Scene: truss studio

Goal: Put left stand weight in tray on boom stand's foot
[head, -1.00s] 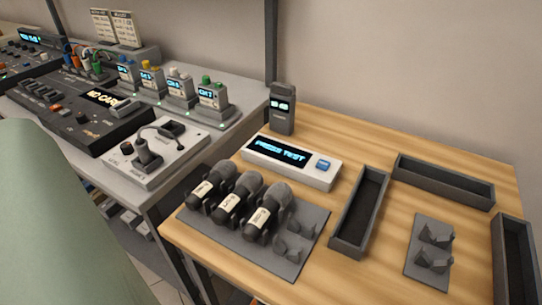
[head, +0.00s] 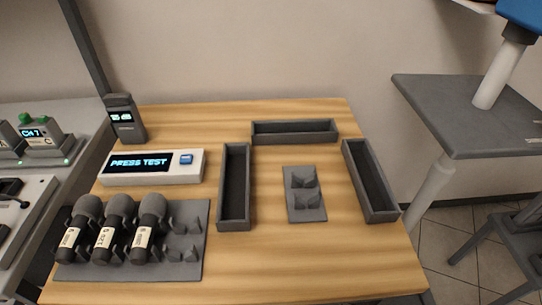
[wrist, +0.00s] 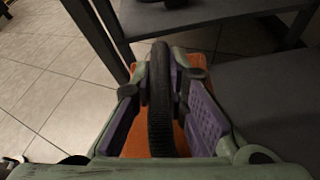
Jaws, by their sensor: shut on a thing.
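In the wrist view my gripper (wrist: 160,80) is shut on the black ribbed handle (wrist: 159,105) of an orange stand weight (wrist: 138,138). The handle stands between the two purple-padded fingers. Most of the weight's orange body is hidden under the fingers and handle. It is held above or close to a tiled floor; I cannot tell the height. Neither my gripper nor the weight shows in the head view. I cannot make out the boom stand's foot or its tray in either view.
A wooden table (head: 270,250) carries microphones in a grey rack (head: 185,215), a press-test box (head: 190,170) and dark open bins (head: 235,222). A grey table (head: 440,95) and chair stand at right. A dark frame (wrist: 100,35) edges the floor (wrist: 50,90) in the wrist view.

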